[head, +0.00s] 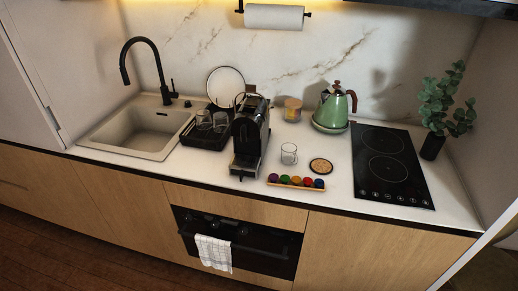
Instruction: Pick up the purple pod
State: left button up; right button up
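The purple pod (273,178) sits at the left end of a short row of coloured pods near the front edge of the counter. To its right in the row are a green pod (284,179), an orange pod (296,181), a red pod (308,182) and a dark blue pod (319,184). The pods rest in a low wooden holder (295,187). Neither of my grippers shows in the head view.
A black coffee machine (248,138) stands just left of the pods. A glass cup (289,154) and a round coaster (321,166) lie behind them. A green kettle (332,108) and cooktop (390,165) are further right; the sink (140,132) is left.

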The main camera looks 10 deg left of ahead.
aim_at(273, 177)
jog(key=i+l+u, duration=0.1)
jog(key=l, duration=0.2)
jog(key=i+l+u, duration=0.25)
jog(key=l, duration=0.4)
jog(key=i+l+u, duration=0.1)
jog(key=i+l, duration=0.15)
jog(key=i+l+u, duration=0.1)
jog(key=l, duration=0.35)
